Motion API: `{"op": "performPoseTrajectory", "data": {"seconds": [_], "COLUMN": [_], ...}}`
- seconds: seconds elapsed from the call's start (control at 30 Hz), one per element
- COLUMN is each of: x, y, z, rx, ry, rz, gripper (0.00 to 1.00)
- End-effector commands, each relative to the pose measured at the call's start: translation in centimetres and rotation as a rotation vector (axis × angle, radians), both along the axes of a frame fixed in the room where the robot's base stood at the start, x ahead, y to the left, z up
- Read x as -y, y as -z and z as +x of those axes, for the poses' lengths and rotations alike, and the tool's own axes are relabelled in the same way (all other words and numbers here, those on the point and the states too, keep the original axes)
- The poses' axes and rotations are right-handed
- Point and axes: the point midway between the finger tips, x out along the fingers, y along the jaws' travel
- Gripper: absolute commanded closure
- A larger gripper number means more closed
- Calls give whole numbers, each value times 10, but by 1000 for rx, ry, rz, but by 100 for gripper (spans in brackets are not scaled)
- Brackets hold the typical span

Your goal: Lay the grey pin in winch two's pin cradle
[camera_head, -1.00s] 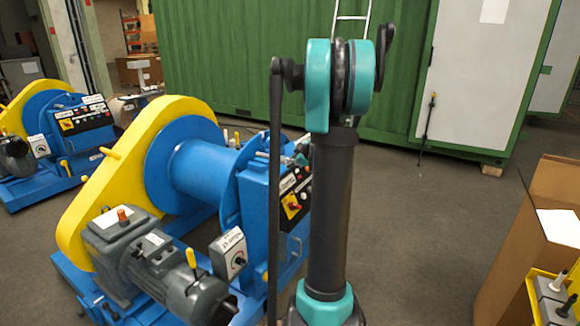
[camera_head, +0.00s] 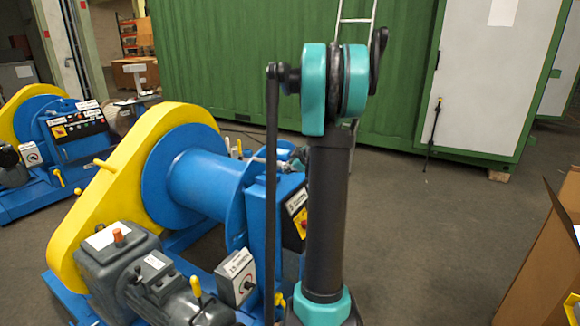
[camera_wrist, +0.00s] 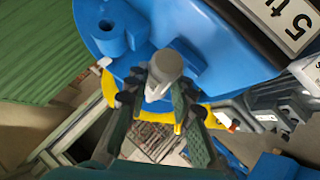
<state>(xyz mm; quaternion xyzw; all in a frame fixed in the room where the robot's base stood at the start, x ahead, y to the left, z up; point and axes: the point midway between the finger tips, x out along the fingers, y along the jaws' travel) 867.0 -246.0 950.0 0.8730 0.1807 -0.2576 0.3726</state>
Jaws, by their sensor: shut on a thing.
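In the wrist view my gripper (camera_wrist: 162,98) is shut on the grey pin (camera_wrist: 166,66), whose rounded light-grey end shows between the fingers. Blue metalwork of a winch lies close beyond the pin, with a round boss (camera_wrist: 109,28) that has a dark hole. I cannot tell whether the pin touches the blue metal, or which part is the pin cradle. In the head view the nearer winch (camera_head: 200,183) has a blue drum, yellow guard and grey motor. The winch's number is not readable.
A second blue and yellow winch (camera_head: 62,140) stands at the far left. A green container (camera_head: 240,65) with a white door closes off the back. A cardboard box (camera_head: 545,265) is at the right edge. Floor between the arm and the box is clear.

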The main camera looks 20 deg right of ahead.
Motion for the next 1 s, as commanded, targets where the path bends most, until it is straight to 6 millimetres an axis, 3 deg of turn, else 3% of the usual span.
{"op": "performPoseTrajectory", "data": {"seconds": [0.6, 1.0], "x": [0, 0], "y": [52, 63], "z": [0, 0], "rx": [1, 1], "ry": [1, 1], "rz": [1, 1], "gripper": [100, 100]}}
